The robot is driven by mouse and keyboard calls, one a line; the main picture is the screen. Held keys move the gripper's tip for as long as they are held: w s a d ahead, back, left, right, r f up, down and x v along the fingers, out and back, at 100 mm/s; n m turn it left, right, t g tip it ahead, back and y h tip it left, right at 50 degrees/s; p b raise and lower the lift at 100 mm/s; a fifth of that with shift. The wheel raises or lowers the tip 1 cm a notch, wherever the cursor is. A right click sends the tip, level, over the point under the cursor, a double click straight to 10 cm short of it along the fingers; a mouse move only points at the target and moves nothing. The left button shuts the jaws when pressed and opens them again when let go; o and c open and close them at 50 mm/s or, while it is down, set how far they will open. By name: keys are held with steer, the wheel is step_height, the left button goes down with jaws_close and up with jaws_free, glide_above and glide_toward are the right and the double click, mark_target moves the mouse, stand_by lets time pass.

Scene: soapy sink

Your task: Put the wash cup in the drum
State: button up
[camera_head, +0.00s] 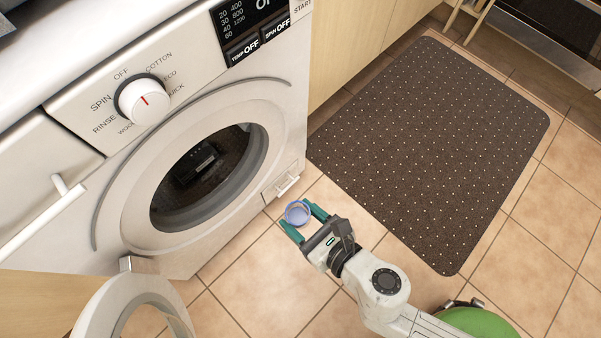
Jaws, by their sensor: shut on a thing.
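The wash cup (297,213) is a small, round, translucent blue cup, seen from above. My gripper (301,223) has its two green fingers on either side of the cup and is shut on it, in front of the washing machine's lower right. The drum (222,162) is the dark round inside of the white washing machine (275,110), up and left of my gripper. Its opening is uncovered. A dark shape shows in the opening; I cannot tell what it is.
The machine's round door (97,309) stands swung open at the lower left. A drawer with a handle (62,186) is on the machine's left. A small flap (285,184) is at its lower right. A dark dotted mat (432,150) lies on the tiled floor to the right.

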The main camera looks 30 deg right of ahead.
step_height(320, 180, down, 6)
steer(key=s+a+r+b, duration=0.1)
steer(key=s+a+b, duration=0.1)
steer(key=s+b, duration=0.15)
steer(key=w+a+f+p, duration=0.1)
steer(key=w+a, duration=0.2)
steer(key=w, duration=0.8)
steer(key=w+a+f+p, duration=0.1)
steer(key=w+a, duration=0.2)
steer(key=w, duration=0.8)
steer(key=w+a+f+p, duration=0.1)
steer(key=w+a, duration=0.2)
steer(key=w, duration=0.7)
steer(key=shift+y, duration=0.3)
steer(key=shift+w+a+f+b, duration=0.1)
steer(key=shift+w+f+b, duration=0.25)
steer(key=shift+f+b, duration=0.5)
steer(key=shift+w+a+f+b, duration=0.1)
steer(key=shift+w+f+b, duration=0.3)
steer(key=shift+f+b, duration=0.4)
steer(key=shift+w+a+f+b, duration=0.1)
steer(key=shift+w+f+b, duration=0.4)
steer(key=shift+b, duration=0.55)
steer(key=shift+s+f, duration=0.1)
steer(key=shift+s, duration=0.05)
steer(key=shift+f+b, duration=0.45)
steer(key=shift+f, duration=0.1)
steer(key=shift+f+b, duration=1.55)
steer(key=shift+f, duration=0.1)
